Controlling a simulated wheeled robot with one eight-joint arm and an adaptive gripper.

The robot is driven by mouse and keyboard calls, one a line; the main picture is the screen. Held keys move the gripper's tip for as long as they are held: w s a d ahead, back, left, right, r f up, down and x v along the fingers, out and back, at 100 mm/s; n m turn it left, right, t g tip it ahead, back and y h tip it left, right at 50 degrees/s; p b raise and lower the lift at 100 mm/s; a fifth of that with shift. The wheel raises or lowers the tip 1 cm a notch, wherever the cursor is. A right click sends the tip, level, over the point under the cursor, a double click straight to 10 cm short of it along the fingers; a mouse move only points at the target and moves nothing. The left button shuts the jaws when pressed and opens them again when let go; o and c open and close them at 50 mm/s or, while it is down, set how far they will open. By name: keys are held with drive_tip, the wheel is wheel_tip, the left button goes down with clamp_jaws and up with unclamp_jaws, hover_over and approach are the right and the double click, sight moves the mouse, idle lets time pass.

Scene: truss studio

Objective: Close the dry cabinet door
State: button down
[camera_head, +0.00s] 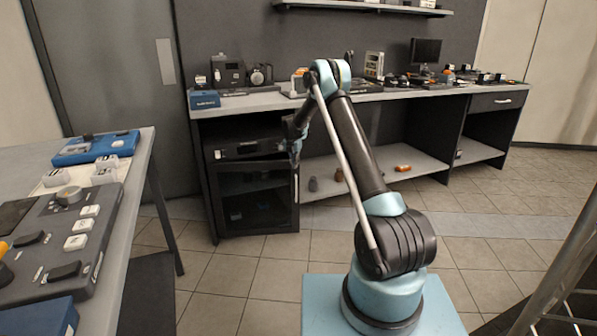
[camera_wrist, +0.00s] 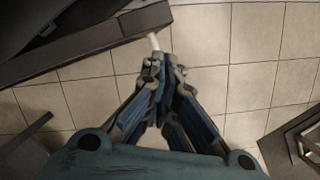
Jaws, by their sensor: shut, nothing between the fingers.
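The dry cabinet (camera_head: 209,205) is a black box under the left end of the long bench. Its dark glazed door (camera_head: 250,204) appears partly open, with a pale upright handle (camera_head: 296,186) at its right edge. My gripper (camera_head: 293,152) is at the upper right of the door, shut and empty. In the wrist view the closed fingertips of my gripper (camera_wrist: 165,68) are close to the pale handle (camera_wrist: 153,41) on the dark door edge (camera_wrist: 95,41). I cannot tell whether they touch it.
The long bench (camera_head: 290,101) carries cameras, boxes and a monitor. Its low shelf (camera_head: 420,165) right of the cabinet holds small items. A table with a control panel (camera_head: 65,240) stands at left, a ladder (camera_head: 560,270) at right. Tiled floor before the cabinet is clear.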

drive_tip(key=w+a, duration=0.1)
drive_tip(key=w, duration=0.8)
drive_tip(key=shift+a, duration=0.15)
drive_tip(key=shift+w, duration=0.1)
